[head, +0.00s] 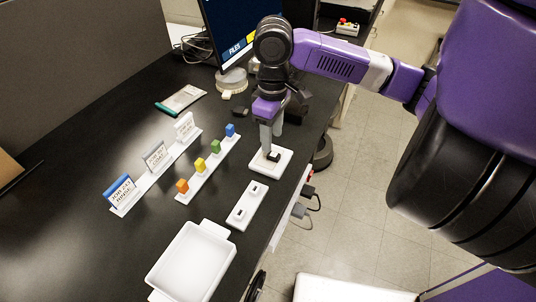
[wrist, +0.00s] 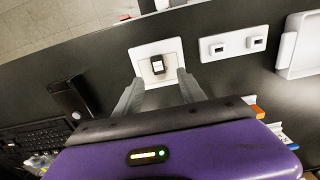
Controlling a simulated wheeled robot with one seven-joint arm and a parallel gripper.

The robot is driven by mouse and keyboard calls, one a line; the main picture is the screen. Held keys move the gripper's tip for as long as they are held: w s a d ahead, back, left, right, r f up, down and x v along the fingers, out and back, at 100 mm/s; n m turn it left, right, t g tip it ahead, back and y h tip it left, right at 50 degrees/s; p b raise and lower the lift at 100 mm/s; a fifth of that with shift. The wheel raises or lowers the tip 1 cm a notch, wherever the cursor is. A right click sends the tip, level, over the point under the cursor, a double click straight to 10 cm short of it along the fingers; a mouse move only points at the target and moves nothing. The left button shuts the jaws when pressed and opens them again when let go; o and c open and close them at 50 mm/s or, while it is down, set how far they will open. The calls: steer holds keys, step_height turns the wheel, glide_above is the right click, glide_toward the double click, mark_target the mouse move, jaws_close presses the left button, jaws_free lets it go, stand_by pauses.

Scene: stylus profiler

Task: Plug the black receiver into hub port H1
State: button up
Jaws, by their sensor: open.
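The black receiver (head: 273,156) rests on a small square white tray (head: 286,163) near the desk's right edge. It also shows in the wrist view (wrist: 157,64), upper centre, on the same tray (wrist: 141,53). My gripper (head: 271,146) is open above the tray, pointing down. In the wrist view its fingertips (wrist: 160,77) are spread to either side of the receiver, and contact cannot be told. The white hub (head: 246,205), with two dark ports, lies on the desk just in front of the tray. It also shows in the wrist view (wrist: 233,44). Port labels are unreadable.
A larger white bin (head: 161,282) stands at the front. A white rack with coloured blocks (head: 200,164) and a row of job cards (head: 155,157) stand to the left. A monitor (head: 233,32) stands behind. Cables hang at the desk's right edge.

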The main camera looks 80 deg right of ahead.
mark_target(273, 154)
steer(key=shift+s+f+p, duration=0.2)
steer(key=shift+f+p, duration=0.3)
steer(key=shift+f, duration=2.55)
jaws_close()
